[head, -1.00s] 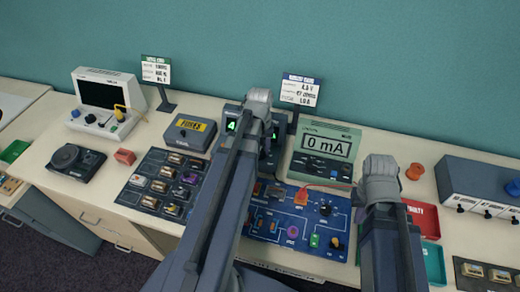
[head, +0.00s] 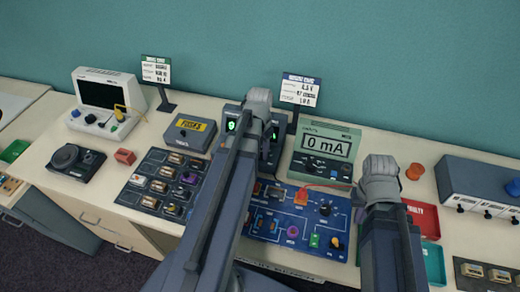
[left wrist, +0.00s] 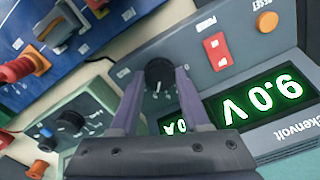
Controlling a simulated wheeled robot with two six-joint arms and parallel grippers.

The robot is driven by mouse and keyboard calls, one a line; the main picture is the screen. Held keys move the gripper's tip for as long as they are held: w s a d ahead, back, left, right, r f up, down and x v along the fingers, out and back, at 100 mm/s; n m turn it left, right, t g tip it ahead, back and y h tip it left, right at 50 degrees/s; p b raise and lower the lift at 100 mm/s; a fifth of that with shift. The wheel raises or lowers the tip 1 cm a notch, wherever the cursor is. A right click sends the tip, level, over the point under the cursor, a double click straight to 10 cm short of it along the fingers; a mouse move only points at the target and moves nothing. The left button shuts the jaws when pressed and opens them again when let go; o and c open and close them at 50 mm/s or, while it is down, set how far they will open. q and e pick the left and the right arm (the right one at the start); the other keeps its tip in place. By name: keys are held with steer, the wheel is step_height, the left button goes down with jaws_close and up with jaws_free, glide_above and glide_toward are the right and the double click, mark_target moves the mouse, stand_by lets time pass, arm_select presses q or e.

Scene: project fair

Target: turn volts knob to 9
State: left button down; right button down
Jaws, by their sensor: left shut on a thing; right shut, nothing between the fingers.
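In the left wrist view, the black volts knob (left wrist: 160,74) is between the fingers of my left gripper (left wrist: 157,88), which is shut on it. The knob sits on the grey face of the power supply (left wrist: 190,45). In the head view, my left gripper (head: 258,100) is in front of the supply and hides the knob and much of the panel. Part of the green display (head: 231,126) shows at its left. My right gripper (head: 380,172) is shut and empty.
A meter (head: 324,150) reading 0 mA stands right of the supply. A blue circuit board (head: 270,232) lies in front. A fuse box (head: 186,134) and a tray of parts (head: 160,184) are at left. A red tray (head: 424,212) is near my right gripper.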

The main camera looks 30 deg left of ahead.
arm_select(q)
steer(key=shift+m, duration=0.5)
steer(key=shift+c, duration=1.9)
jaws_free()
steer(key=shift+r, duration=0.1)
arm_select(e)
steer(key=shift+r, duration=0.1)
arm_select(q)
step_height(320, 180, up, 8)
steer(key=p, duration=0.8)
steer(key=shift+f, duration=0.2)
arm_select(e)
step_height(320, 180, up, 8)
steer(key=shift+f, duration=0.2)
